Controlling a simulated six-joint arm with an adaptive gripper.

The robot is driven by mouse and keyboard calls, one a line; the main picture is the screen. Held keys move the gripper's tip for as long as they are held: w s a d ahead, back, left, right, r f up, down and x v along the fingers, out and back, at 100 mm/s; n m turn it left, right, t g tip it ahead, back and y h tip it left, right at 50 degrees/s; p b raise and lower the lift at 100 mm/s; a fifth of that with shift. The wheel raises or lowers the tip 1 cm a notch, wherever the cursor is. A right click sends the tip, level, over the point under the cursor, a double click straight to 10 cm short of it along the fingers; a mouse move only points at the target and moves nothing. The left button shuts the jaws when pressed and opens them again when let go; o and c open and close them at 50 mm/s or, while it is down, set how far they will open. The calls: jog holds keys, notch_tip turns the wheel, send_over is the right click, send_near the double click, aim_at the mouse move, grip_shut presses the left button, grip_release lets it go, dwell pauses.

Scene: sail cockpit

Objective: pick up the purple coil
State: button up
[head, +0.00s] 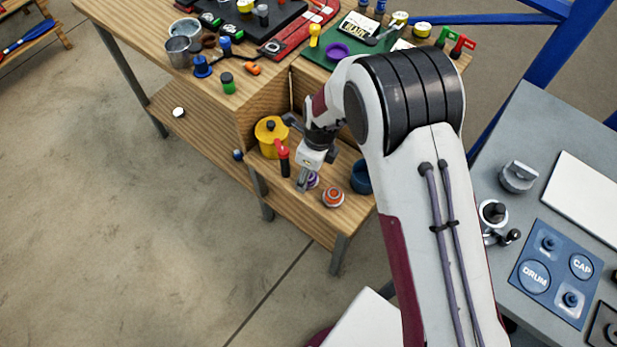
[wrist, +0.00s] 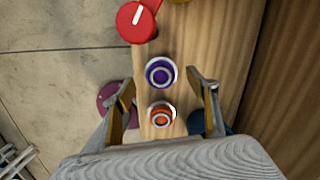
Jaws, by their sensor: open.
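The purple coil (wrist: 160,73) is a round purple piece with pale rings, seen from above in the wrist view. It stands on a low wooden shelf (head: 318,216). In the head view only a bit of the purple coil (head: 313,180) shows, mostly hidden by my gripper (head: 302,184). My gripper also shows in the wrist view (wrist: 168,88), with its two fingers apart, one to each side of the coil's column. The purple coil lies just ahead of the fingertips, with no contact visible. Nothing is held.
An orange coil (head: 333,197) sits close by, between the fingers in the wrist view (wrist: 161,114). A red-topped piece (head: 283,158), a yellow pot (head: 271,137) and a blue cup (head: 361,177) stand around. The crowded upper bench (head: 187,93) rises behind.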

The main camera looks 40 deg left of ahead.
jog(key=shift+a+f, duration=0.15)
jog(key=shift+f, duration=0.6)
jog(key=shift+a+f, duration=0.1)
jog(key=shift+f, duration=0.65)
jog(key=c, duration=1.3)
